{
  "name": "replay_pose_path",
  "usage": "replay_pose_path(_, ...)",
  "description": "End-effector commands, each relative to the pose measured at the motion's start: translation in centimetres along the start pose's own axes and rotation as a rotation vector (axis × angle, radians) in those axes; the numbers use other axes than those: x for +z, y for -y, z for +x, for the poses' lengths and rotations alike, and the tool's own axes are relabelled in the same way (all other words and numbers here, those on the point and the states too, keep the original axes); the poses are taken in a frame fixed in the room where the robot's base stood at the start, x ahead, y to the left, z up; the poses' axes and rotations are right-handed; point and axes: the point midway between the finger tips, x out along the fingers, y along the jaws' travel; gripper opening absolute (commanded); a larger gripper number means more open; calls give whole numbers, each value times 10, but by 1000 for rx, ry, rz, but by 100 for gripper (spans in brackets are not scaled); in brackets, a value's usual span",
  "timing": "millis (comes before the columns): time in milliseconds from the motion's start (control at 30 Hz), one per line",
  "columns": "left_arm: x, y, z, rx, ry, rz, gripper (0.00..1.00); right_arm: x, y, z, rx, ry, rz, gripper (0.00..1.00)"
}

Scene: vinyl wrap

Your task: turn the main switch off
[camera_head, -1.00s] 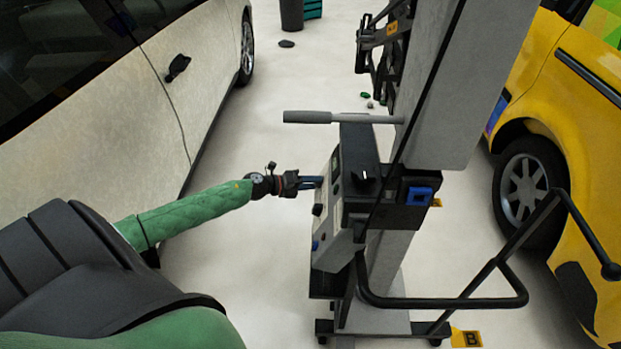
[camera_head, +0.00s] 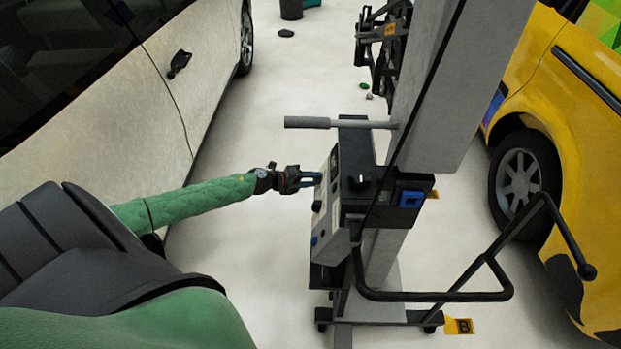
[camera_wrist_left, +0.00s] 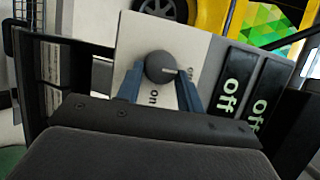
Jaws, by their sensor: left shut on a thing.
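The main switch (camera_wrist_left: 158,65) is a round dark knob on a light plate, seen in the left wrist view. "on" is printed below it and a partly hidden "off" to its right. In the head view my left gripper (camera_head: 317,178) reaches from the left to the sloped control panel (camera_head: 328,215); the knob itself is hidden there. My right gripper is not in view.
Two dark "off" buttons (camera_wrist_left: 238,92) sit right of the switch. A grey bar handle (camera_head: 308,122) sticks out above the panel. A black tube rail (camera_head: 440,296) curves around the machine's front. A light car (camera_head: 90,95) stands left, a yellow one (camera_head: 570,130) right.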

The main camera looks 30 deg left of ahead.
Motion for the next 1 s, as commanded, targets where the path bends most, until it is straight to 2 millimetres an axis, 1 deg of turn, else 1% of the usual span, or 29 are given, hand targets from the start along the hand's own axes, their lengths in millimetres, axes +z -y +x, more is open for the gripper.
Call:
replay_pose_path(433, 2, 1, 0, 0, 3, -3, 14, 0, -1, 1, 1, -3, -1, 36)
replay_pose_path(467, 2, 1, 0, 0, 3, -3, 41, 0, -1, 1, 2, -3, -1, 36)
replay_pose_path(533, 2, 1, 0, 0, 3, -3, 55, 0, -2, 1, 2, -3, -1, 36)
replay_pose_path(567, 2, 1, 0, 0, 2, -3, 58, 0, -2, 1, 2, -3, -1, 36)
replay_pose_path(867, 0, 0, -1, 1, 1, -3, 58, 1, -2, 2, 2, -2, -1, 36)
replay_pose_path(1000, 1, -2, -7, 2, 1, -3, 58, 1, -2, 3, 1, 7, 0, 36)
